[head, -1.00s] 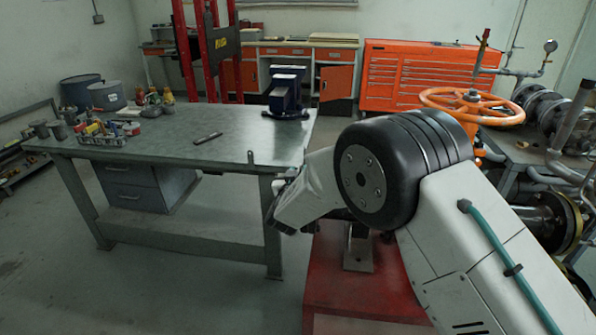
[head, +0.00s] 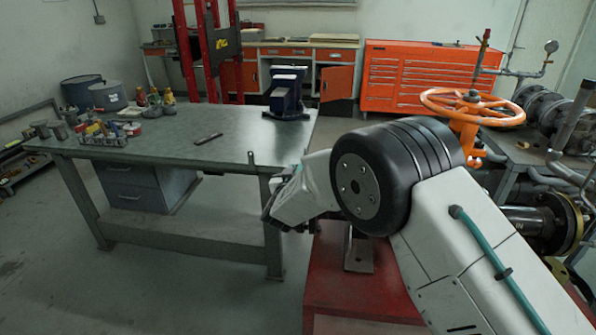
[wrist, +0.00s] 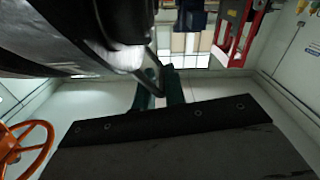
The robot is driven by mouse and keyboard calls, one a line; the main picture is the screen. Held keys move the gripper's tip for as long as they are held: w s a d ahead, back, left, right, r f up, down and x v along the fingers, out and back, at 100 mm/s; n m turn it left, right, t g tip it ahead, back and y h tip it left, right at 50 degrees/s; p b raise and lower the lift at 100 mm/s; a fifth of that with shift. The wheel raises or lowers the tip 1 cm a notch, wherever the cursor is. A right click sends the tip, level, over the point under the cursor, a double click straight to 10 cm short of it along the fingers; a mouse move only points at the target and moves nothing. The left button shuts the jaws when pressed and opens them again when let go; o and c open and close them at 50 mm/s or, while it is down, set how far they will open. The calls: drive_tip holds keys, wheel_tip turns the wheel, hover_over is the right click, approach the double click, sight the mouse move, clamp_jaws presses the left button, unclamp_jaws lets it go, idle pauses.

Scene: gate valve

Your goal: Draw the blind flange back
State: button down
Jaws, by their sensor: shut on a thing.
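In the wrist view my gripper (wrist: 160,90) shows as two dark green fingers, shut on a dark bar that looks like a handle (wrist: 154,72). The bar runs up to a large dark, rounded metal body (wrist: 60,40) at the upper left, which appears to be the blind flange; most of it is cut off by the frame. The exact contact between fingers and bar is dim. In the head view my arm's black joint and white links fill the right middle, and I cannot make out the fingers or the held thing there.
An orange handwheel (head: 472,107) stands at the right above pipework with a round flange (head: 568,222). A red stand (head: 335,285) is below my arm. A steel workbench (head: 190,150) with a blue vise (head: 287,95) is at the left. Floor in front of the bench is clear.

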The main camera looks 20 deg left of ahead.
drive_tip(key=c, duration=1.8)
unclamp_jaws()
drive_tip(key=shift+s+a, duration=0.15)
drive_tip(key=shift+a, duration=0.1)
drive_tip(key=shift+o, duration=1.2)
drive_tip(key=shift+a, duration=0.15)
drive_tip(key=shift+d, duration=0.2)
drive_tip(key=v, duration=0.7)
drive_tip(key=shift+s, duration=0.35)
drive_tip(key=shift+d, duration=0.1)
